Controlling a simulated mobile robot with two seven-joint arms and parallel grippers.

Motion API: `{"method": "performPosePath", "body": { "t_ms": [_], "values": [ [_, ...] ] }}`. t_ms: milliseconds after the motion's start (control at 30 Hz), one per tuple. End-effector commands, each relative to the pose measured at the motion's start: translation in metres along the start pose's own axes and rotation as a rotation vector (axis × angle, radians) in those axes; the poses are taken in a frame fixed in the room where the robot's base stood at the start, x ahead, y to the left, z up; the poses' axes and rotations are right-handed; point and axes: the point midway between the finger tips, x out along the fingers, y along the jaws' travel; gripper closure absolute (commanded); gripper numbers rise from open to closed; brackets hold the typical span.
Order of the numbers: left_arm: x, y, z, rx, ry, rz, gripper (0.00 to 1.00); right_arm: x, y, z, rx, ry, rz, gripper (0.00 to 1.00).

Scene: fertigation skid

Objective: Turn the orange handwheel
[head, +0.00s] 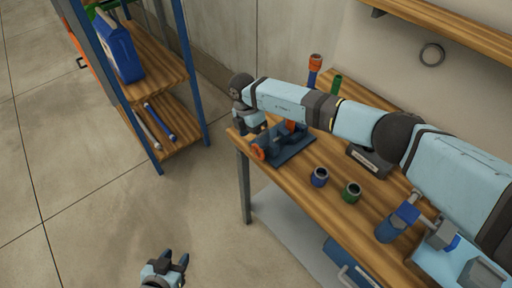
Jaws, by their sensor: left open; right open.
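The orange handwheel (258,151) sits on the near left end of a dark blue fixture (288,150) at the left corner of the workbench. Another orange part shows behind the fixture, partly covered by my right arm. My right arm reaches across the bench from the right. My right gripper (243,128) hangs just above and left of the handwheel, apart from it as far as I can tell; its fingers are small and hard to make out. My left gripper (174,262) is low over the floor at the bottom, open and empty, far from the handwheel.
A blue-framed shelf (160,75) stands at left with a blue jug (118,46). The floor between is clear.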

Motion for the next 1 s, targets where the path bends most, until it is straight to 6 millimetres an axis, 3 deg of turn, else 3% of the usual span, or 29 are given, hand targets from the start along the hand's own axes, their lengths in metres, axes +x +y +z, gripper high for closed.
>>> {"method": "performPosePath", "body": {
  "t_ms": [200, 433, 833, 933, 1000],
  "values": [
    [0.005, 0.001, 0.007, 0.000, 0.003, 0.002, 0.57, -0.047, 0.001, 0.000, 0.001, 0.000, 0.002, 0.10],
    [0.007, 0.001, 0.008, 0.000, 0.005, 0.002, 0.57, -0.074, 0.000, 0.000, 0.001, 0.001, -0.001, 0.10],
    [0.007, 0.001, 0.008, 0.000, 0.005, 0.002, 0.57, -0.077, 0.000, -0.002, -0.004, 0.008, 0.000, 0.10],
    [0.006, 0.000, 0.007, 0.001, 0.006, 0.001, 0.57, -0.065, 0.000, -0.020, -0.054, 0.078, 0.017, 0.10],
    [0.006, 0.000, 0.006, 0.001, 0.006, 0.001, 0.57, -0.048, 0.000, -0.049, -0.132, 0.194, 0.051, 0.10]
  ]
}}
